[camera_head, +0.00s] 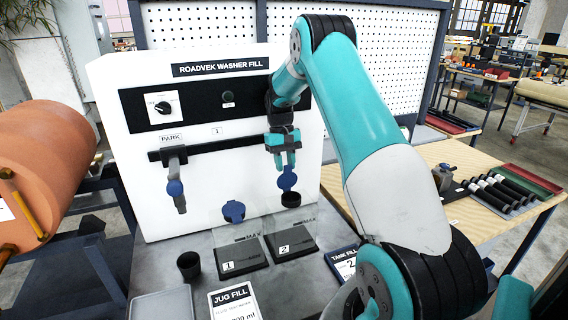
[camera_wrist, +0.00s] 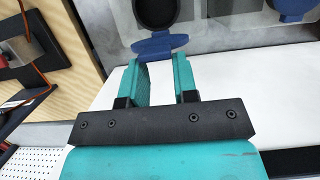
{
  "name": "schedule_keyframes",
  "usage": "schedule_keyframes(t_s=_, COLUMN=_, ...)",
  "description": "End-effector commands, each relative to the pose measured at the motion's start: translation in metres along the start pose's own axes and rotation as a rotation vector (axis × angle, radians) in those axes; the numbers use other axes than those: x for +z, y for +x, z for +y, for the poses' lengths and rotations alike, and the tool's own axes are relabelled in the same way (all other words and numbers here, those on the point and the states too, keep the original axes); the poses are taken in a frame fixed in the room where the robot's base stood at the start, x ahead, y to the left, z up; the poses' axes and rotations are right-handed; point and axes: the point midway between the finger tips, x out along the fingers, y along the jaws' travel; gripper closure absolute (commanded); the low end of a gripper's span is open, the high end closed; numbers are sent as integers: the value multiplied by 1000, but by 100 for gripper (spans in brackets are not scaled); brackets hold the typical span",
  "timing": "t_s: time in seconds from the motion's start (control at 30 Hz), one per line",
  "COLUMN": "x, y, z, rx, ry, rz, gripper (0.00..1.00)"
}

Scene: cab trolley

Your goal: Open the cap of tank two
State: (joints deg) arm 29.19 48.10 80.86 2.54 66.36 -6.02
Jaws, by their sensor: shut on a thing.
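Tank two (camera_head: 290,243), a clear box marked 2, stands right of tank one (camera_head: 238,255). Its blue cap (camera_head: 287,181) stands tilted up on edge behind its dark round mouth (camera_head: 291,200). The wrist view shows the cap (camera_wrist: 160,46) nearly edge-on, with the dark open mouth (camera_wrist: 156,12) beyond it. My gripper (camera_head: 284,163) points down from above; the wrist view shows its teal fingers (camera_wrist: 160,66) shut on the cap's near edge, a gap between them. The exact grip point is partly hidden. Tank one's blue cap (camera_head: 234,211) covers its mouth.
A blue-tipped nozzle (camera_head: 175,188) hangs at PARK on the white panel (camera_head: 115,95), left of my gripper. A dark cup (camera_head: 189,265), a grey tray (camera_head: 162,304) and a JUG FILL card (camera_head: 234,303) stand in front. A TANK FILL card (camera_head: 343,261) lies right of tank two.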

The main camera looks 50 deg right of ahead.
Motion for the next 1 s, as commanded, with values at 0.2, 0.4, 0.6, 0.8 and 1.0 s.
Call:
schedule_keyframes(t_s=0.2, x=-2, y=4, z=0, rx=0, ry=-2, rz=3, gripper=100)
schedule_keyframes(t_s=0.4, x=-2, y=5, z=-1, rx=0, ry=-2, rz=1, gripper=55)
schedule_keyframes(t_s=0.6, x=-1, y=3, z=-2, rx=1, ry=-3, rz=1, gripper=47)
schedule_keyframes(t_s=0.8, x=0, y=-2, z=-2, rx=1, ry=-3, rz=3, gripper=47)
schedule_keyframes(t_s=1.0, x=8, y=-33, z=-2, rx=1, ry=-3, rz=8, gripper=47)
